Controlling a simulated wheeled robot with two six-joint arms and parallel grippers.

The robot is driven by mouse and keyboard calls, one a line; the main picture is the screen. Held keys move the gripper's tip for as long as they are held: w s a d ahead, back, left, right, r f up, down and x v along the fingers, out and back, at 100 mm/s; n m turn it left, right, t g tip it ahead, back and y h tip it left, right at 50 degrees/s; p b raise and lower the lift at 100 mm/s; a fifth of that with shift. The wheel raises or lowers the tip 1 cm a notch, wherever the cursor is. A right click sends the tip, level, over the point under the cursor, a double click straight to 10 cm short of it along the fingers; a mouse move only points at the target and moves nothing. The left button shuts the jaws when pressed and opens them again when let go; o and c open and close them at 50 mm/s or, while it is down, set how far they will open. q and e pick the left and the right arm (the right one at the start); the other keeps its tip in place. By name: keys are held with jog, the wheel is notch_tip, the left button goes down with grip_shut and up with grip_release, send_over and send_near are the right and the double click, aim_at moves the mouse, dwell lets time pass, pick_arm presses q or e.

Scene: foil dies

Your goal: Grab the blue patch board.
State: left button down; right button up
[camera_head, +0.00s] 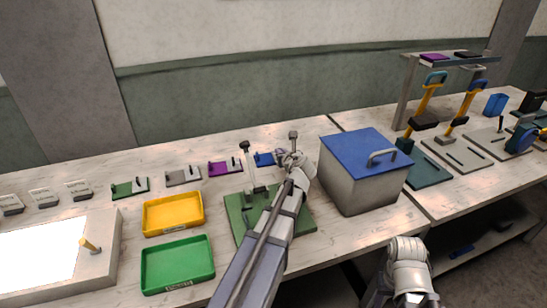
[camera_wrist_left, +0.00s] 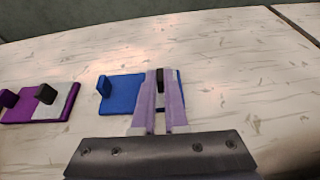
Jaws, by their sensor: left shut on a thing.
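The blue patch board (camera_head: 264,159) lies on the wooden table at the back, right of the purple board. In the left wrist view the blue board (camera_wrist_left: 124,92) lies flat, with a blue upright block at its left end and a dark upright piece near its right end. My left gripper (camera_wrist_left: 161,80) is shut on that dark piece, its fingers on either side of it. In the head view my left gripper (camera_head: 284,158) covers the board's right part. My right gripper does not show, only a part of my right arm.
A purple board (camera_head: 224,169) lies left of the blue one, then grey (camera_head: 182,176) and green (camera_head: 130,188) boards. A grey box with a blue lid (camera_head: 365,150) stands close on the right. Yellow (camera_head: 173,214) and green (camera_head: 177,265) trays are nearer. A green-based press (camera_head: 237,212) stands under my left arm.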

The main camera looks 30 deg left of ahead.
pick_arm(q)
notch_tip(320, 180, up, 10)
jog(key=p, duration=1)
